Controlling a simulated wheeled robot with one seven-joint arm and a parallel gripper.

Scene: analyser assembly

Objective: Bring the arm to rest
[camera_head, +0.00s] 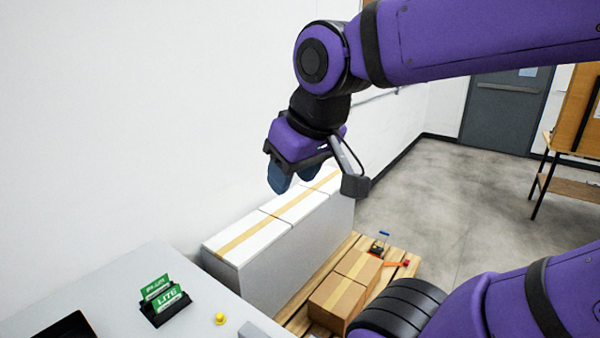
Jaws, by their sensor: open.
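My purple arm reaches in from the right of the head view and bends down at its wrist. My gripper (293,180) hangs from it, pointing down, with its dark blue fingers apart and nothing seen between them. In the picture it overlaps the white boxes and the wall. How far it is from them I cannot tell. A grey bracket on the wrist partly hides the boxes behind.
White taped boxes (290,245) and brown cartons (338,299) sit on a wooden pallet (401,270). A grey-white machine top (128,285) at lower left carries green cards (163,295) in a black holder and a yellow knob (220,319). Bare floor (440,195) lies to the right.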

